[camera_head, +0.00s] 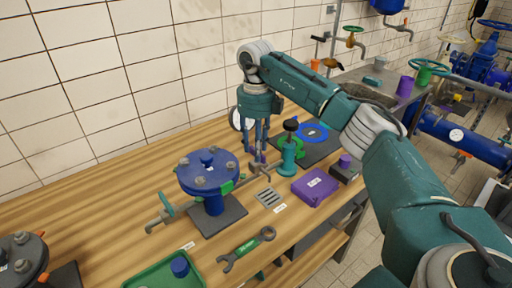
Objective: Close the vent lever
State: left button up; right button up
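A blue round-lidded vessel (207,173) stands on a dark square plate on the wooden bench. A small teal lever handle (167,205) sits on the thin pipe at its left. Another thin metal pipe (245,182) runs from its right side toward a teal fitting with a black knob (290,148). I cannot tell for certain which part is the vent lever. My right gripper (257,158) points down just behind the right-hand pipe, its fingertips partly hidden among the fittings. I cannot tell whether it touches anything. My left gripper is out of view.
A blue ring (312,131) lies farther back. The tiled wall closes off the rear.

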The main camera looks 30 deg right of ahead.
jog(key=shift+s+f, duration=0.1)
jog(key=shift+f, duration=0.4)
grip_shut()
